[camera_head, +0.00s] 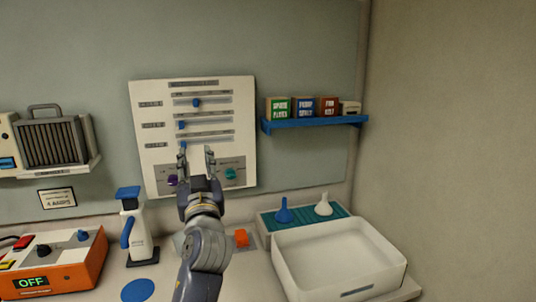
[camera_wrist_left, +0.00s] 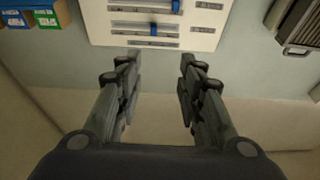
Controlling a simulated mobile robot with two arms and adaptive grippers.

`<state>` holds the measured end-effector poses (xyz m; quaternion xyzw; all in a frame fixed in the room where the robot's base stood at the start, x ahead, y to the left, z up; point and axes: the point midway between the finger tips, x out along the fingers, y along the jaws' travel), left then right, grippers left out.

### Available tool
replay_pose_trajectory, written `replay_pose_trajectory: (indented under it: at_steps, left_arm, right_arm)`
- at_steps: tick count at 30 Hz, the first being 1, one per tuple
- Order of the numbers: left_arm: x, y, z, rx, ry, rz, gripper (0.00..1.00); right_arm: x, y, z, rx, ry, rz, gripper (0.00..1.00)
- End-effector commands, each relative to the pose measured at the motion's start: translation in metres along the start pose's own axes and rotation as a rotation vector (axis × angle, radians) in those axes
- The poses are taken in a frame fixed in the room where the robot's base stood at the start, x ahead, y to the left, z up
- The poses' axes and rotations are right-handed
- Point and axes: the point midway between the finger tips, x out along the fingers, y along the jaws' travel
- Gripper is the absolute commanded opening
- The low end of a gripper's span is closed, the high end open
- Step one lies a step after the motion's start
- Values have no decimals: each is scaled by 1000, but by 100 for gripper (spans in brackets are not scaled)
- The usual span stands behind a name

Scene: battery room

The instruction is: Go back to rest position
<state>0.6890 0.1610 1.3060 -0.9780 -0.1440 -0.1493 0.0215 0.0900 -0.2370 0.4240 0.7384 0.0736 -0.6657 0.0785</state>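My left gripper (camera_head: 197,165) is raised in front of the lower part of a white slider panel (camera_head: 246,140) on the wall. Its two fingers are apart with nothing between them. In the left wrist view the gripper (camera_wrist_left: 158,85) also shows open and empty, with the panel (camera_wrist_left: 205,38) beyond its fingertips. The panel has several sliders with blue knobs, a purple knob (camera_head: 172,181) and a green knob (camera_head: 231,174). I cannot tell from these views how far the fingertips are from the panel. My right gripper is not in view.
A blue shelf (camera_head: 315,123) with small boxes hangs right of the panel. Below are a white basin (camera_head: 345,285), a teal tray (camera_head: 265,226) with two funnels, a white bottle (camera_head: 137,232) and an orange device reading OFF (camera_head: 75,277). A charger-like unit (camera_head: 52,143) is at left.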

Motion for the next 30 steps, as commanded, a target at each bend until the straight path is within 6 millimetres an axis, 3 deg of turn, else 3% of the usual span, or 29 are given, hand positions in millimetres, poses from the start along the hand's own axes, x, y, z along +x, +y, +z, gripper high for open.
replay_pose_trajectory:
  at_steps: [8,14,17,21,25,30]
  left_arm:
    - [-30,-28,76,17,-182,-17,35]
    - [-79,-57,155,45,-393,-18,35]
    - [-126,-77,208,71,-555,-3,35]
    - [-207,-104,270,117,-799,46,35]
    - [-291,-125,307,162,-1017,120,35]
    - [-381,-142,326,209,-1236,229,35]
  right_arm:
    - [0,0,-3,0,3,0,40]
    - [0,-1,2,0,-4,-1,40]
    - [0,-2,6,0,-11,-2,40]
    - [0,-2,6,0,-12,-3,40]
    - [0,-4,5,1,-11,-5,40]
    - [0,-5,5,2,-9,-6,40]
